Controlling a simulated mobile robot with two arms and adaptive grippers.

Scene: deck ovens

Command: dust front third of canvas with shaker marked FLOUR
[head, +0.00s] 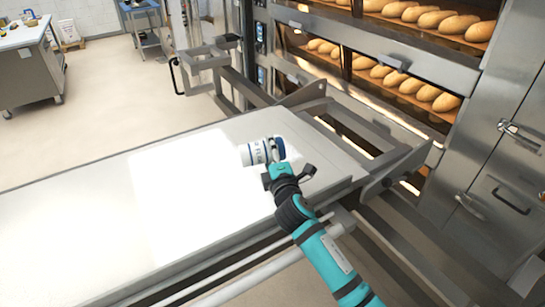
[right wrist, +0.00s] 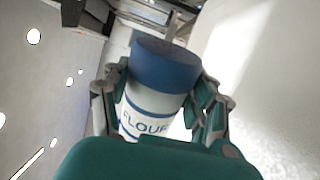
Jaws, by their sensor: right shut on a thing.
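The shaker (head: 255,153) is white with a blue end and blue lettering. In the right wrist view the shaker (right wrist: 150,95) reads FLOUR. My right gripper (head: 277,170) is shut around its body and holds it over the canvas, tilted onto its side, with the blue end to the right in the head view. Whether it touches the canvas I cannot tell. The canvas (head: 100,200) is a long pale surface on the loader. A bright white patch (head: 185,200) covers its middle; I cannot tell whether this is flour or glare. My left gripper is not in view.
Deck ovens with loaves (head: 430,97) on lit shelves stand beyond the loader. The loader's metal side frame (head: 405,160) and the rail (head: 240,285) border the canvas. A steel cabinet (head: 30,65) and a blue trolley (head: 140,20) stand far left, with open floor between.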

